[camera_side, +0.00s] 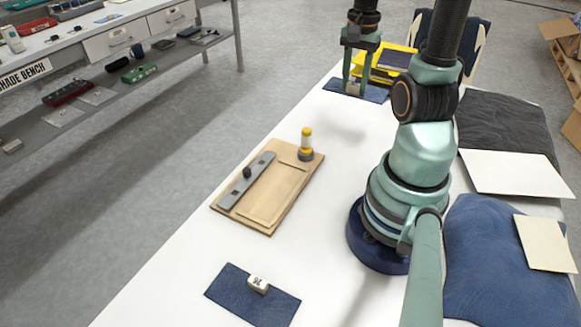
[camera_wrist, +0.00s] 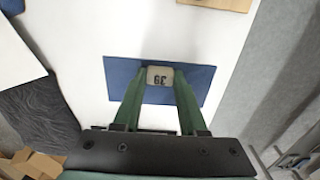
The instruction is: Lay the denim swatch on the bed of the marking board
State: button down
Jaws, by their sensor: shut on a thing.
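A blue denim swatch (camera_side: 375,93) with a small white block lies at the far end of the white table. My gripper (camera_side: 354,88) reaches down there, shut on the block, with one green finger on each side in the wrist view (camera_wrist: 159,88). The wooden marking board (camera_side: 232,213) lies mid-table with a bare recessed bed (camera_side: 275,193); a corner shows in the wrist view (camera_wrist: 215,3). A second denim swatch (camera_side: 230,287) with a white block (camera_side: 258,284) lies at the near end.
A grey bar (camera_side: 248,180) with a dark knob lies along the board's left side. A yellow-topped post (camera_side: 306,145) stands at its far corner. Yellow trays (camera_side: 402,48) lie behind my gripper. Folded cloths and pale sheets (camera_side: 515,172) lie on the right. The table between board and gripper is clear.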

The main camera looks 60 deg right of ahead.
notch_tip(320, 180, down, 14)
jog(key=shift+f, duration=0.25)
dwell(0.3)
jog(key=shift+f, duration=0.15)
jog(key=shift+c, duration=2.3)
grip_release()
notch_tip(320, 180, up, 12)
jog(key=shift+w+f, duration=0.1)
jog(key=shift+w, duration=0.05)
jog(key=w+a+r+n+t, duration=0.1)
jog(key=w+a+r+n, duration=0.2)
jog(key=a, duration=0.3)
jog(key=w+a+r+n+t+h, duration=0.1)
jog(key=w+a+r+n, duration=0.3)
jog(key=w+a+n, duration=0.1)
jog(key=shift+w+a+r+n+t, duration=0.25)
jog(key=shift+w+a+n+t, duration=0.2)
jog(key=shift+n, duration=0.35)
jog(key=shift+o, duration=0.5)
jog(key=a+r+n+t, duration=0.1)
jog(key=a+r+n, duration=0.1)
jog(key=a+n, duration=0.2)
jog(key=a+r+n+t+y, duration=0.1)
jog(key=a+n, duration=0.3)
jog(key=a, duration=0.4)
jog(key=shift+w+a+r+t, duration=0.3)
jog(key=shift+w+r+t, duration=0.05)
jog(key=shift+r, duration=0.55)
